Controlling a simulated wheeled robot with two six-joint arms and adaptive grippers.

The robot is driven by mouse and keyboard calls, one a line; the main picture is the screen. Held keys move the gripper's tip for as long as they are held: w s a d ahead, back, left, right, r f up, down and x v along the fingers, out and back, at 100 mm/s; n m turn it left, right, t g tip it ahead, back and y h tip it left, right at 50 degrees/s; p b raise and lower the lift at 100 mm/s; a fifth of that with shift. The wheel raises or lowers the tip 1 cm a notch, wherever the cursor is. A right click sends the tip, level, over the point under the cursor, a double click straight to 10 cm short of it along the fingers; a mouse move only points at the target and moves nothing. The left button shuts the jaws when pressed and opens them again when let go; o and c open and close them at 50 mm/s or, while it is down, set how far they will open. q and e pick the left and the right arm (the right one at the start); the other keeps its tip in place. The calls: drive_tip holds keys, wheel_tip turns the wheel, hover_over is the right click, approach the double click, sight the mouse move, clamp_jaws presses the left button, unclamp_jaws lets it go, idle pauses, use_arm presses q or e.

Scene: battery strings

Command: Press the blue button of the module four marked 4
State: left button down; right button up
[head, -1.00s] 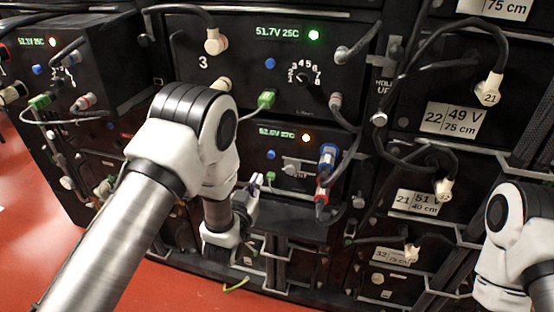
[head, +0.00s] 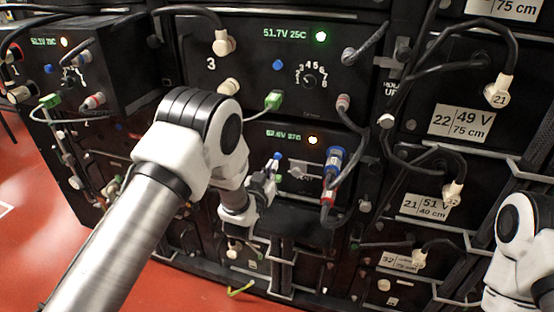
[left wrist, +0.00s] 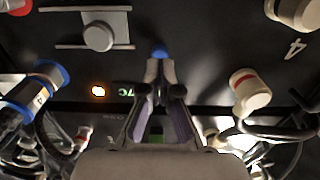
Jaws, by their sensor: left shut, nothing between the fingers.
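Module four (head: 300,148) is the black unit below the one marked 3, with a lit display and an orange light. A figure 4 shows on its face in the left wrist view (left wrist: 295,48). Its small blue button (head: 277,155) shows just above my left gripper (head: 271,170) in the head view. In the left wrist view the blue button (left wrist: 159,51) lies right at the tips of my left gripper (left wrist: 160,68). The fingers are shut and empty, pointing at the button. I cannot tell whether they touch it. My right gripper is out of view.
A blue-ringed plug (head: 334,157) and a red-ringed plug (head: 328,192) with cables stand right of the button. A grey lever (left wrist: 92,30) and a cream-coloured plug (left wrist: 250,90) are near the fingers. Module 3, with a green plug (head: 273,100), is above.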

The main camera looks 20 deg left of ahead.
sight(277, 158)
use_arm(q)
drive_tip(key=shift+w+b, duration=0.55)
drive_tip(key=shift+w, duration=0.95)
drive_tip(key=shift+s, duration=0.1)
drive_tip(key=shift+s+p, duration=0.45)
drive_tip(key=shift+s, duration=0.7)
drive_tip(key=shift+s+a+p, duration=0.1)
drive_tip(key=shift+s+p, duration=0.4)
drive_tip(key=shift+s, duration=2.25)
